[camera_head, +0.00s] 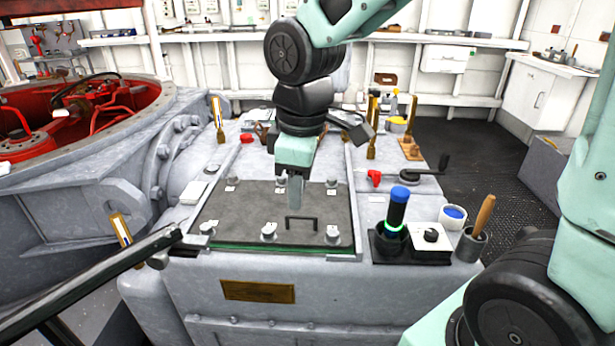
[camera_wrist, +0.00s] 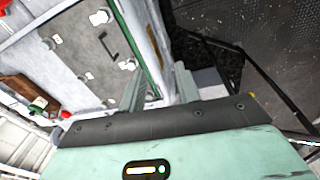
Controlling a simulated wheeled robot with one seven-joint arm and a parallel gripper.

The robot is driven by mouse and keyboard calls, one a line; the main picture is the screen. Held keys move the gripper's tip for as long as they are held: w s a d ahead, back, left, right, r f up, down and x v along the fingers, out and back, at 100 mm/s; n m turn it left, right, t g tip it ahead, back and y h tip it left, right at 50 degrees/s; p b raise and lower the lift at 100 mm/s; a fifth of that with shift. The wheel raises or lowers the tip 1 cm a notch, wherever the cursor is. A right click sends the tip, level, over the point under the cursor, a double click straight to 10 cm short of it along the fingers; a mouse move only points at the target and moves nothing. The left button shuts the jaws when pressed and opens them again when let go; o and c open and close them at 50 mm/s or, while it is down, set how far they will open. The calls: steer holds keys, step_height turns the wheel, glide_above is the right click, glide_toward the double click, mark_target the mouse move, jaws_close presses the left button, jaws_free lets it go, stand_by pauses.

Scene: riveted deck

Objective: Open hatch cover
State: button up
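The hatch cover (camera_head: 255,205) is a dark grey rectangular plate lying flat in its frame on top of the grey housing. It has a black bar handle (camera_head: 302,220) near its front right part. Pale round clamps (camera_head: 268,230) sit along its front and back edges. In the wrist view the cover (camera_wrist: 75,60) and its handle (camera_wrist: 108,44) show at upper left. My gripper (camera_head: 296,205) points down above the cover, just behind the handle in the head view, and appears apart from it. In the wrist view the two fingers (camera_wrist: 160,88) stand apart with nothing between them.
Right of the cover stand a blue cylinder (camera_head: 397,210) in a dark holder, a knob box (camera_head: 427,243), a blue-topped cup (camera_head: 452,215) and a cup with a wooden-handled tool (camera_head: 482,215). A red-lined round opening (camera_head: 75,110) is at left.

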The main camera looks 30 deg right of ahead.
stand_by(0.3)
steer(key=n+h+b, duration=0.1)
steer(key=b, duration=1.3)
glide_toward(310, 218)
steer(key=shift+t, duration=0.3)
steer(key=f+b, duration=0.1)
steer(key=f, duration=0.1)
steer(key=f+b, duration=0.2)
steer(key=f, duration=0.1)
steer(key=w+d+f+b, duration=0.1)
steer(key=f, duration=0.1)
steer(key=shift+f, duration=0.25)
